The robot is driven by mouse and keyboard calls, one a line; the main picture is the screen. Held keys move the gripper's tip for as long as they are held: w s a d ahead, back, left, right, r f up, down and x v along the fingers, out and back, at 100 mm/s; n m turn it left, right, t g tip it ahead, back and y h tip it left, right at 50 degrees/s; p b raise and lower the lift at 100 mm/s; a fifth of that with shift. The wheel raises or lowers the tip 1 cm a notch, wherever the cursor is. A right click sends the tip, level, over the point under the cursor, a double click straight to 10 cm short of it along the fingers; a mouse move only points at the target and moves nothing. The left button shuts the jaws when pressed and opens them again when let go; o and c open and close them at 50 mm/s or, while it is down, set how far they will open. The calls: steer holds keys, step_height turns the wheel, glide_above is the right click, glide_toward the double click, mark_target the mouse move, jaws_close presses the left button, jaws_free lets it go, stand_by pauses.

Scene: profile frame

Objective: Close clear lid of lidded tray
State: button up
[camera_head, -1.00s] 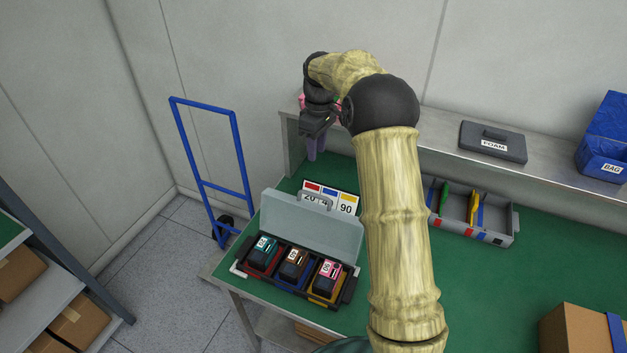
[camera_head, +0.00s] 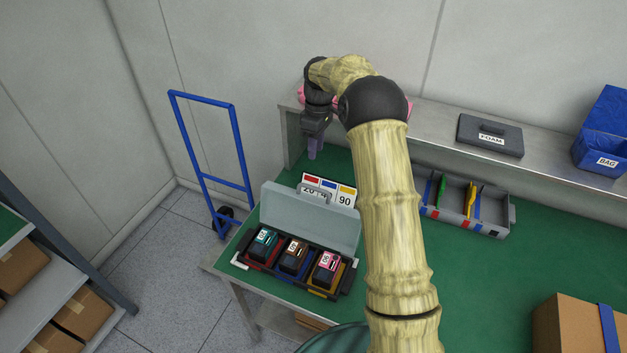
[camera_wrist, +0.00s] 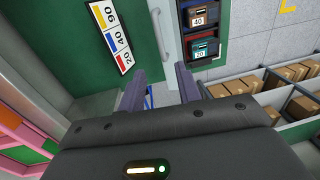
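The lidded tray (camera_head: 291,284) stands on the green bench at its left front. It holds three labelled cartridges: teal (camera_head: 264,242), brown (camera_head: 293,254) and pink (camera_head: 325,266). Its clear lid (camera_head: 310,220) stands up open along the tray's back edge, with a handle at the top. The handle (camera_wrist: 165,33) also shows in the wrist view, beyond the fingers. My gripper (camera_head: 312,150) points down behind and above the lid, apart from it. In the wrist view my gripper (camera_wrist: 158,86) has its two fingers spread, with nothing between them.
A number card (camera_head: 329,191) stands behind the lid. A divided grey tray (camera_head: 490,222) is at right, with a FOAM-labelled box (camera_head: 490,135) and blue BAG bin (camera_head: 598,150) on the shelf. A blue hand truck (camera_head: 208,155) stands left. A cardboard box (camera_head: 570,330) is front right.

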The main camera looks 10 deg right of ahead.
steer(key=f+p, duration=0.1)
steer(key=f, duration=0.2)
steer(key=a+f+p, duration=0.1)
steer(key=f, duration=0.3)
steer(key=f+p, duration=0.1)
steer(key=f, duration=0.3)
steer(key=shift+s+a+f, duration=0.15)
steer(key=shift+s+f, duration=0.1)
steer(key=shift+s, duration=0.1)
steer(key=shift+s+f, duration=0.15)
steer(key=shift+f, duration=0.45)
steer(key=shift+d+f, duration=0.1)
steer(key=shift+d, duration=0.25)
steer(key=shift+s+a, duration=0.1)
steer(key=shift+a, duration=0.1)
jaws_close()
